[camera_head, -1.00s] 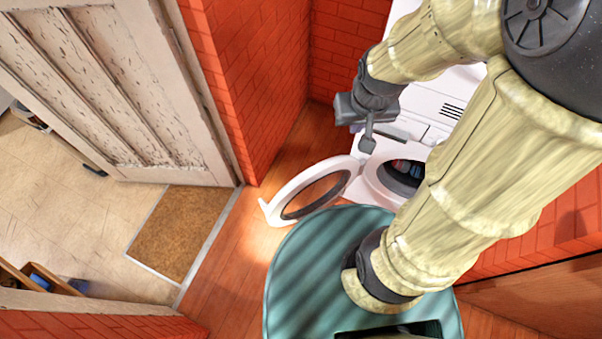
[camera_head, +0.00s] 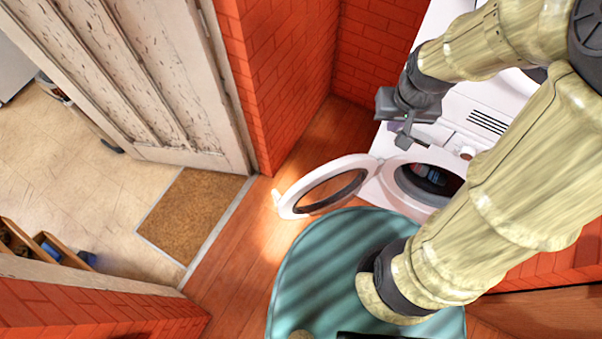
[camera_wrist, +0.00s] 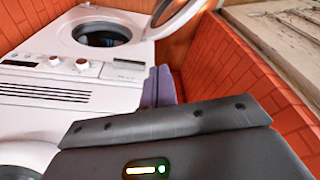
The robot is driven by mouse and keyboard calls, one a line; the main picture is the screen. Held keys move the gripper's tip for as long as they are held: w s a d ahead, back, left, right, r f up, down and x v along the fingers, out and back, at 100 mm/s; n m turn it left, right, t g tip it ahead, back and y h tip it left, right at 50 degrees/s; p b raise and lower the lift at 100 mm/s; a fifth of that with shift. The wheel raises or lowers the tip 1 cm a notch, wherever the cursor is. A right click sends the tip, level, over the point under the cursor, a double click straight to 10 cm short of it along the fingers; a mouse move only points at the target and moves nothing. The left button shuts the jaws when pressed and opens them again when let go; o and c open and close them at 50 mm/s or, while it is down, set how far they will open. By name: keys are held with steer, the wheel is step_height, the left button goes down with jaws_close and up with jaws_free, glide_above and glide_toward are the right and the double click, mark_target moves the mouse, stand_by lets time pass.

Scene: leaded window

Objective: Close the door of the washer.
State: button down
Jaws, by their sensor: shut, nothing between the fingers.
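The white washer (camera_head: 483,99) stands against the brick wall at the upper right in the head view. Its round door (camera_head: 288,207) is swung wide open to the left, away from the dark drum opening (camera_head: 439,180). My gripper (camera_head: 405,142) is shut and empty, above the washer front near the door's hinge side, apart from the door's outer rim. In the wrist view the washer (camera_wrist: 60,98) is at the left, with the open door (camera_wrist: 185,16) at the top.
A brick wall (camera_head: 285,75) stands behind and left of the washer door. A worn wooden door (camera_head: 120,70) and a brown mat (camera_head: 190,213) are farther left. Wooden floor (camera_head: 235,260) lies clear left of my base.

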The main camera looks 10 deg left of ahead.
steer(key=w+a+f+n+g+b, duration=0.1)
steer(key=w+a+f+b, duration=0.3)
steer(key=f, duration=0.8)
steer(key=w+a+f+n+g+h+b, duration=0.1)
steer(key=w+a+f+n+g+b, duration=0.1)
steer(key=a+f+b, duration=0.6)
steer(key=w+a+f+n+g+b, duration=0.1)
steer(key=w+a+f+n+b, duration=0.2)
steer(key=a+f, duration=0.9)
steer(key=w+f+b, duration=0.3)
steer(key=f+b, duration=0.1)
steer(key=shift+w+g, duration=0.25)
steer(key=shift+g, duration=0.15)
steer(key=shift+f, duration=0.1)
steer(key=s+d+f+b, duration=0.1)
steer(key=s+d+f, duration=0.2)
steer(key=f, duration=0.6)
steer(key=shift+s+d+f+h+b, duration=0.25)
steer(key=shift+s+h+b, duration=0.05)
steer(key=shift+s, duration=0.9)
